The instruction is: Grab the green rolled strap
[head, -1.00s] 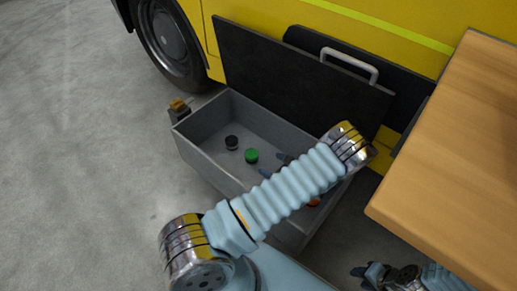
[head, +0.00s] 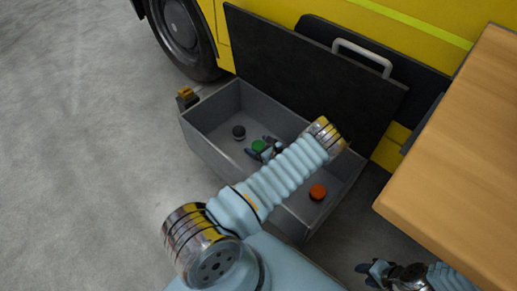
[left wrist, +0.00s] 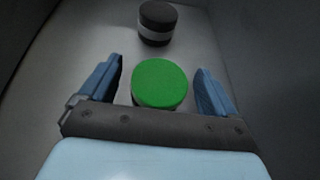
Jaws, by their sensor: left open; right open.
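The green rolled strap (head: 258,146) lies on the floor of the grey open locker box, partly hidden by my left gripper in the head view. My left gripper (head: 262,151) is open inside the box, right at the strap. In the left wrist view the green strap (left wrist: 160,84) is a round disc between the two blue fingers of my left gripper (left wrist: 160,88), with a gap on each side. My right gripper (head: 368,271) is open and empty at the bottom right, below the wooden table.
A black rolled strap with a pale band (head: 239,132) lies beyond the green one; it shows in the left wrist view (left wrist: 157,23). An orange roll (head: 318,192) lies at the box's right end. Box walls (head: 212,160), the raised dark lid (head: 300,75) and the table (head: 465,150) bound the space.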

